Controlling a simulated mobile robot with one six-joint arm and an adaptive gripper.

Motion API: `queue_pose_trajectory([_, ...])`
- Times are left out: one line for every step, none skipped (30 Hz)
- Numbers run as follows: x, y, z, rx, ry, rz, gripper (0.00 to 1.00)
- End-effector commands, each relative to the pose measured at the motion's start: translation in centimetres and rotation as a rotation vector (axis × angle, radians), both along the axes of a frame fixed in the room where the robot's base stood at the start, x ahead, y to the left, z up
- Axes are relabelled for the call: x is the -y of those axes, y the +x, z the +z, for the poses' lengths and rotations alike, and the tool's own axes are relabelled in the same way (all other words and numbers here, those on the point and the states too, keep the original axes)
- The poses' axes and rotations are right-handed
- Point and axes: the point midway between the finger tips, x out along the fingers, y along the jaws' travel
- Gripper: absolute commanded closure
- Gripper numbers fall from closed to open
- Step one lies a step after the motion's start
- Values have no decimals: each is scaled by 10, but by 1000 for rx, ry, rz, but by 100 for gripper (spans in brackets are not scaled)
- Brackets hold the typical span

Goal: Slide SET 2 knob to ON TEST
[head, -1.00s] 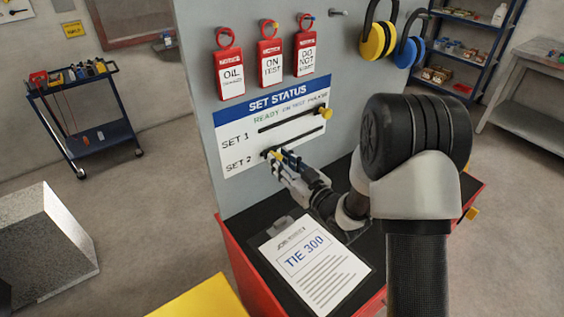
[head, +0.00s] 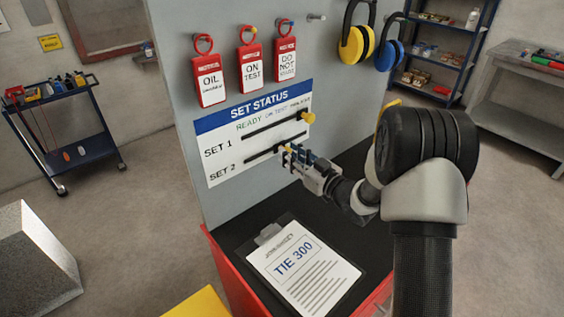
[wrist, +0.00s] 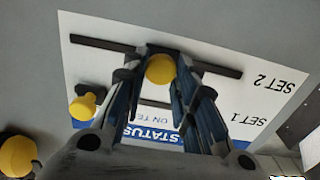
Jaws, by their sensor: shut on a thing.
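The SET STATUS board (head: 222,172) on the grey panel has two dark slots under READY, ON TEST and a third, hard-to-read label. My gripper (head: 288,154) is at the lower SET 2 slot (head: 258,156), below the ON TEST lettering in the head view. In the wrist view my gripper (wrist: 160,80) is shut on the yellow SET 2 knob (wrist: 160,68), which sits near the middle of its slot (wrist: 100,43). My fingers mostly hide this knob in the head view. The yellow SET 1 knob (head: 307,117) is at the right end of the upper slot.
Red tags (head: 251,71) hang above the board, with yellow earmuffs (head: 352,45) and blue earmuffs (head: 388,55) to their right. A clipboard (head: 304,268) lies on the dark bench top below. A blue trolley (head: 85,153) stands at the left.

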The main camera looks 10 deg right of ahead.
Motion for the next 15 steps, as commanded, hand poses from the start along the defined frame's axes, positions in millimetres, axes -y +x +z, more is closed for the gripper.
queue_pose_trajectory([0,0,0,1,-1,0,100])
queue_pose_trajectory([0,0,0,0,-1,0,100])
queue_pose_trajectory([0,0,0,0,-1,0,100])
queue_pose_trajectory([0,0,0,0,-1,0,100])
queue_pose_trajectory([0,0,0,0,-1,0,100])
queue_pose_trajectory([0,0,0,0,-1,0,100])
queue_pose_trajectory([0,0,0,0,-1,0,100])
queue_pose_trajectory([0,0,0,0,-1,1,72])
queue_pose_trajectory([0,0,0,1,-1,1,69])
queue_pose_trajectory([0,0,0,1,-1,1,67])
queue_pose_trajectory([-1,0,0,1,-1,1,65])
queue_pose_trajectory([-1,0,0,0,-1,1,62])
queue_pose_trajectory([-1,0,0,0,-1,1,60])
queue_pose_trajectory([-1,0,0,0,-1,1,58])
queue_pose_trajectory([-1,0,0,0,-1,1,56])
